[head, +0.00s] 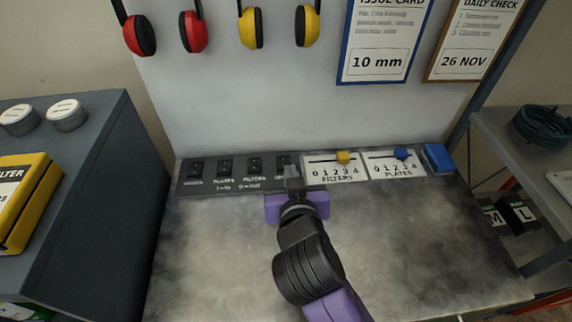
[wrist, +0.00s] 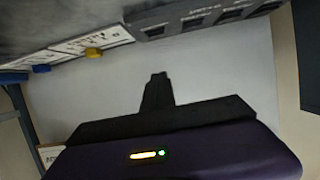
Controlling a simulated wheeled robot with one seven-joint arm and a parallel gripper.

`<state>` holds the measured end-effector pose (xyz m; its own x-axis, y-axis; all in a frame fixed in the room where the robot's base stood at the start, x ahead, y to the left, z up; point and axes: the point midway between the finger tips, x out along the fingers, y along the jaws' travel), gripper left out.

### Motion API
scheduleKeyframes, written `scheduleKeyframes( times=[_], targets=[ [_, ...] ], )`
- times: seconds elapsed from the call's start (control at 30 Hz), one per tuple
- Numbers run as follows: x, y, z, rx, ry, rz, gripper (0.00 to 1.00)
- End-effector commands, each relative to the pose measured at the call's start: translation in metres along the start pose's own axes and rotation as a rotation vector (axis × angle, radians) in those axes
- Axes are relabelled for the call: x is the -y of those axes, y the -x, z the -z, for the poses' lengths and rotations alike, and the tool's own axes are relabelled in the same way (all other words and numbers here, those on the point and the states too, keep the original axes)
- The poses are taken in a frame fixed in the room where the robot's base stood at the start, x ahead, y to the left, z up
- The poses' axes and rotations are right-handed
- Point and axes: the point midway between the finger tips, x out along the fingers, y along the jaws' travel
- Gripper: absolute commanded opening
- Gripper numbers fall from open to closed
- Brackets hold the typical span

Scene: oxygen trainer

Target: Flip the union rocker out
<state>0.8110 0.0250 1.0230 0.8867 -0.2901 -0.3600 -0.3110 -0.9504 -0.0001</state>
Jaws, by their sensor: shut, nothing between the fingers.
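A dark strip of black rocker switches (head: 211,183) runs along the back left of the bench. Its rockers are a far-left one (head: 195,170), two middle ones (head: 225,167) (head: 255,165) and a right-end one (head: 283,160). The labels are too small to read surely, so I cannot tell which is the union rocker. My gripper (head: 292,170) is shut and empty, with its tips close in front of the right-end rocker and partly covering its label; contact cannot be told. In the wrist view the shut fingers (wrist: 158,80) point toward the pale back wall, below the strip (wrist: 205,22).
Right of the strip are two white slider scales with a yellow knob (head: 343,157) and a blue knob (head: 402,154), then a blue block (head: 437,157). Red (head: 193,32) and yellow (head: 250,28) ear defenders hang above. The bench top (head: 220,250) is otherwise clear.

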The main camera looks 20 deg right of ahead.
Motion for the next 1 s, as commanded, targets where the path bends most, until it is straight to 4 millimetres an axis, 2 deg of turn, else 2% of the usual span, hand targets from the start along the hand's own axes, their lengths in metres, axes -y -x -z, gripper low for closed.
scheduleKeyframes(
  times=[0.2, 0.37, 0.8, 1.0],
  targets=[
    [0.0, -0.002, 0.001, -0.001, 0.001, 0.001, 0.0],
    [0.0, -0.018, 0.001, 0.0, 0.001, 0.001, 0.0],
    [0.0, -0.102, 0.002, 0.0, 0.0, 0.0, 0.0],
    [0.0, -0.107, -0.028, 0.002, 0.003, 0.001, 0.0]
  ],
)
